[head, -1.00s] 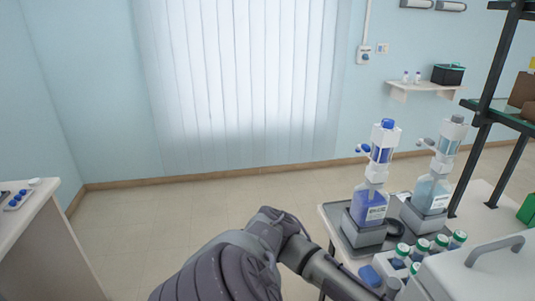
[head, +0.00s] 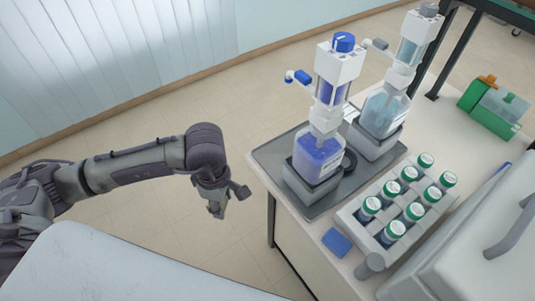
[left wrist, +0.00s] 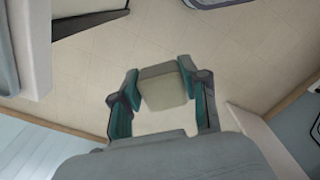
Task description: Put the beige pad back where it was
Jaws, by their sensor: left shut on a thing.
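My left gripper (head: 217,203) hangs over the open floor, to the left of the bench with the bottles, and points down. In the left wrist view it (left wrist: 161,78) is shut on the beige pad (left wrist: 164,90), a small block held between the two teal-lined fingers. The pad is clear of any surface, with floor behind it. In the head view the pad is too small or hidden to make out. My right gripper is not in view.
The white bench (head: 448,131) carries a grey tray (head: 270,154) with two dispenser bottles, blue (head: 318,158) and pale (head: 383,111). Nearer are a rack (head: 349,217) of several green-capped vials, a blue pad (head: 337,242) and a green box (head: 480,101) farther back.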

